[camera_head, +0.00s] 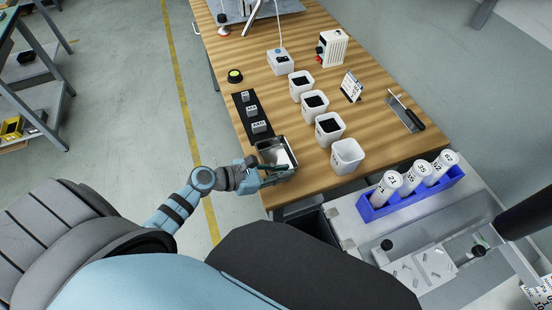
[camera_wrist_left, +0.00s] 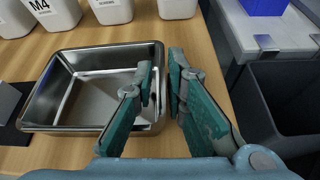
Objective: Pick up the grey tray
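The grey tray (camera_head: 275,150) is a shiny, open metal tray at the near left corner of the wooden table, and it looks empty. It fills the left half of the left wrist view (camera_wrist_left: 62,112). My left gripper (camera_head: 268,174) is at the tray's near edge. In the left wrist view its two fingers (camera_wrist_left: 160,88) straddle one tray wall, one inside and one outside. Narrow gaps seem to show between the fingers and the wall. The tray rests on the table. My right gripper does not show in either view.
A row of white bins (camera_head: 330,127) stands to the right of the tray. A black mat (camera_head: 245,99) with small labelled blocks lies behind it. A blue rack (camera_head: 410,200) of white bottles is to the right. A dark open bin (camera_wrist_left: 285,95) sits beyond the table edge.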

